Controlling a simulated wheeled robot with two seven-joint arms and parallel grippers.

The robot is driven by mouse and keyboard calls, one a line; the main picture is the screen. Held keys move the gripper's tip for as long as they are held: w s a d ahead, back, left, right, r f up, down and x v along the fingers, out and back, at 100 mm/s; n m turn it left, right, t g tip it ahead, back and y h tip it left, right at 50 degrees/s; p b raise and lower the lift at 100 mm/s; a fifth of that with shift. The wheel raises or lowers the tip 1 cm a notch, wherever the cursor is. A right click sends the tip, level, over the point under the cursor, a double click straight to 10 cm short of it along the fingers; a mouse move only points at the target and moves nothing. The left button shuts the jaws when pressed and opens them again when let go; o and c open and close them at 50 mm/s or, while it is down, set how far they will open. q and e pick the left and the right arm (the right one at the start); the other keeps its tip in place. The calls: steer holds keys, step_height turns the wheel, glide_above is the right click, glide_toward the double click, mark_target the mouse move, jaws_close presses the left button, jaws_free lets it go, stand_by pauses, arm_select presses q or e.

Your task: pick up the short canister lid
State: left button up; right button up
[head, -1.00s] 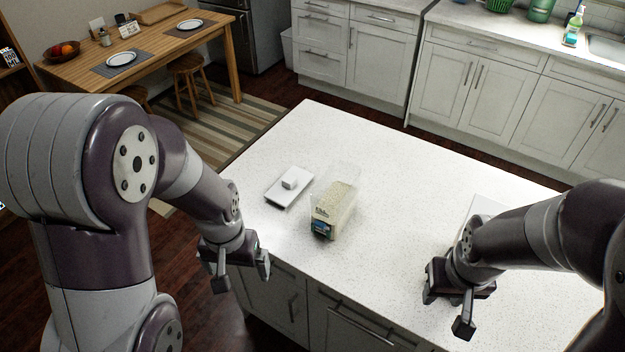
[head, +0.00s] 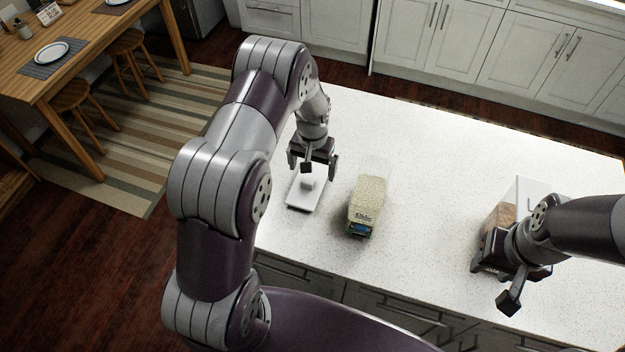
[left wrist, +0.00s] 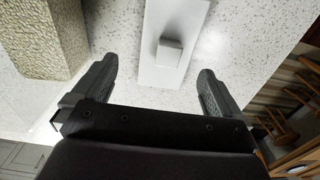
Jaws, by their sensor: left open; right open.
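The short canister lid (head: 298,200) is a flat white rectangular plate with a small block-shaped knob. It lies on the white counter, left of a clear canister of beige grain (head: 368,205). My left gripper (head: 312,168) is open and empty above the lid, its fingers on either side of the knob in the picture. In the left wrist view, the lid (left wrist: 150,62) and its knob (left wrist: 169,53) show between and beyond the open fingertips (left wrist: 157,74). I cannot see the fingers touching it. My right gripper (head: 495,283) is open and empty near the counter's front edge.
A wooden box with a white top (head: 500,217) stands behind my right gripper, partly hidden by it. The canister stands close to the lid; its grain side (left wrist: 48,38) fills the upper left of the left wrist view. The counter's middle (head: 430,170) is clear.

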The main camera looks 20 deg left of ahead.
mark_target(308, 178)
arm_select(q)
steer(key=f+p, duration=0.1)
steer(key=f, duration=0.1)
steer(key=a+f+p, duration=0.1)
steer(key=f+p, duration=0.1)
steer(key=f, duration=0.1)
steer(key=shift+a+f, duration=0.35)
steer(key=shift+s+d+f, duration=0.1)
steer(key=shift+d+f, duration=0.05)
steer(key=shift+f, duration=0.2)
steer(key=shift+d+f, duration=0.1)
steer(key=shift+d, duration=0.1)
steer(key=shift+a+f, duration=0.1)
steer(key=c, duration=0.7)
steer(key=shift+c, duration=0.8)
arm_select(e)
steer(key=r, duration=0.1)
steer(key=a+r, duration=0.1)
steer(key=r, duration=0.1)
steer(key=shift+w+r, duration=0.1)
steer(key=shift+w, duration=0.1)
